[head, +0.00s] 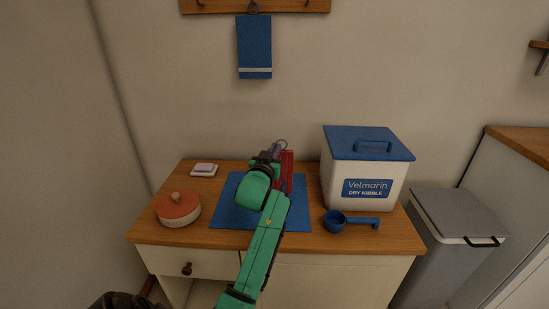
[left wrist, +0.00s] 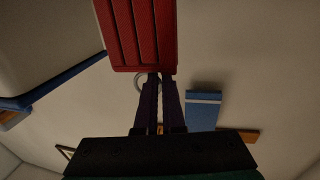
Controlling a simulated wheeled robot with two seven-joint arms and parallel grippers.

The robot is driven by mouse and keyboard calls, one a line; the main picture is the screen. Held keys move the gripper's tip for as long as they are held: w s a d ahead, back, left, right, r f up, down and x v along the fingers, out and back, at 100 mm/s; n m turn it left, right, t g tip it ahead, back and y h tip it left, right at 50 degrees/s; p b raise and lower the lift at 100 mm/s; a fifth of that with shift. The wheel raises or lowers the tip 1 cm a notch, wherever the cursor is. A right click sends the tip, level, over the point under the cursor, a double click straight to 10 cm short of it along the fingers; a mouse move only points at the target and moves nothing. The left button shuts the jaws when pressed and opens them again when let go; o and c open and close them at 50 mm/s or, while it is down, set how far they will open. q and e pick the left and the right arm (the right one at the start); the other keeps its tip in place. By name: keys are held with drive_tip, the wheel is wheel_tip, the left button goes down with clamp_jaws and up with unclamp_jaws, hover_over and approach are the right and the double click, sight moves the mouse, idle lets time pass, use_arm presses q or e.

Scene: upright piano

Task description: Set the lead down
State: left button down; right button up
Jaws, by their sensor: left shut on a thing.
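The lead (head: 287,172) is a red, flat folded bundle. My left gripper (head: 277,151) is shut on its upper end, over the blue mat (head: 228,212) on the cabinet top. In the left wrist view the lead (left wrist: 140,38) extends from between the dark fingers (left wrist: 158,78), with a thin metal ring beside them. My green wrist and forearm hide part of the lead and mat in the head view. I cannot tell whether the lead's lower end touches the mat. My right gripper is not in view.
A white kibble bin (head: 352,185) with a blue lid stands right of the mat, a blue scoop (head: 338,222) before it. A red-lidded round pot (head: 178,208) and a small dish with a pale block (head: 204,169) are left. A blue towel (head: 254,45) hangs above.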

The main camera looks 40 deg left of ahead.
use_arm(q)
drive_tip(key=shift+f, duration=0.7)
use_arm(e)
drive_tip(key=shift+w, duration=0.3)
use_arm(q)
drive_tip(key=shift+f, duration=0.15)
drive_tip(key=c, duration=1)
unclamp_jaws()
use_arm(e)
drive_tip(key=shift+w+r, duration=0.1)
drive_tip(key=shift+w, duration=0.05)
use_arm(q)
drive_tip(key=v, duration=1.2)
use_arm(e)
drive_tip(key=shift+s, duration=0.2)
